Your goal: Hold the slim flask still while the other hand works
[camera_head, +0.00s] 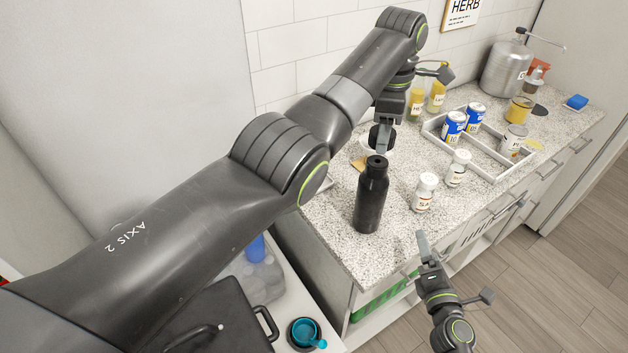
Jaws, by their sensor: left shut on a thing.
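The slim flask (370,200), matte black with a dark cap, stands upright near the front left edge of the speckled counter.
Two white bottles (424,193) (457,168) stand right of the flask. A white divided tray (484,158) holds blue cans and a jar. A teal cup (305,332) sits lower left.

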